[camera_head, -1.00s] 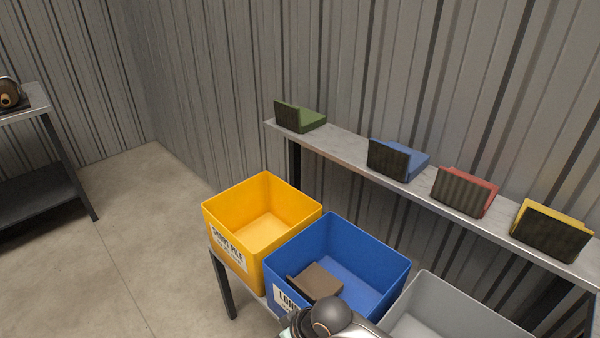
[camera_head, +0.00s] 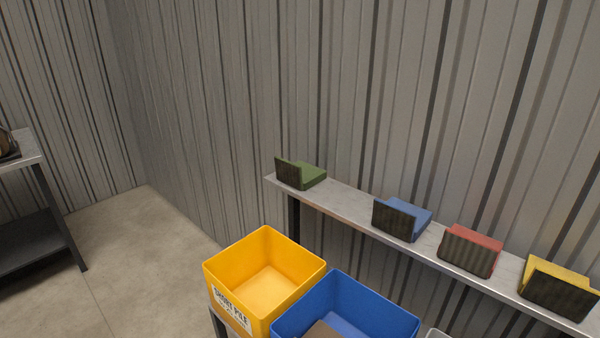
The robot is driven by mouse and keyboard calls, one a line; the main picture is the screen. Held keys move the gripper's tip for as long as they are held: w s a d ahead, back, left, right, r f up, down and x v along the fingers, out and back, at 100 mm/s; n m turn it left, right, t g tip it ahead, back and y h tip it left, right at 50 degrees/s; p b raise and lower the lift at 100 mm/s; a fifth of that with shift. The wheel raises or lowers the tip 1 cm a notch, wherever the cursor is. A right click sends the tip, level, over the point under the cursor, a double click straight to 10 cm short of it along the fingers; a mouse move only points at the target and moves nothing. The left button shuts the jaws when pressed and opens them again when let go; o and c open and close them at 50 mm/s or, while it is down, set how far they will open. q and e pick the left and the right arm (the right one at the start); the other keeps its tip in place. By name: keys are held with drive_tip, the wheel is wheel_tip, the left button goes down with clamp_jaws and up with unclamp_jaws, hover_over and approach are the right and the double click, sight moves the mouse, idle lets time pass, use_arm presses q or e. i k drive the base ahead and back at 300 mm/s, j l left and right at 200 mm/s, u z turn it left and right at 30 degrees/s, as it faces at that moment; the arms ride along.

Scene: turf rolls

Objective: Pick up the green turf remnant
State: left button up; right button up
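The green turf remnant (camera_head: 312,176) is a folded piece with a dark backing, standing at the far left end of a narrow grey shelf (camera_head: 345,203). Nothing touches it. Neither of my grippers shows in the head view now.
Blue (camera_head: 403,217), red (camera_head: 470,250) and yellow (camera_head: 556,287) remnants stand to its right on the shelf. Below are a yellow bin (camera_head: 240,285), a blue bin (camera_head: 388,318) holding a brown piece (camera_head: 325,331), and a grey bin's edge. Another table (camera_head: 22,150) stands at left; bare floor lies between.

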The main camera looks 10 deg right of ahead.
sight(301, 175)
drive_tip(key=i+j+z, duration=0.25)
drive_tip(key=i+j, duration=0.2)
drive_tip(key=j, duration=0.2)
drive_tip(key=i+j+z, duration=0.25)
drive_tip(key=j, duration=0.45)
drive_tip(key=i+j+z, duration=0.15)
drive_tip(key=i+j, duration=0.15)
drive_tip(key=i+j+z, duration=0.1)
drive_tip(key=j, duration=0.35)
drive_tip(key=i+j+z, duration=0.15)
drive_tip(key=j, duration=0.25)
drive_tip(key=i+j+z, duration=0.15)
drive_tip(key=j, duration=0.25)
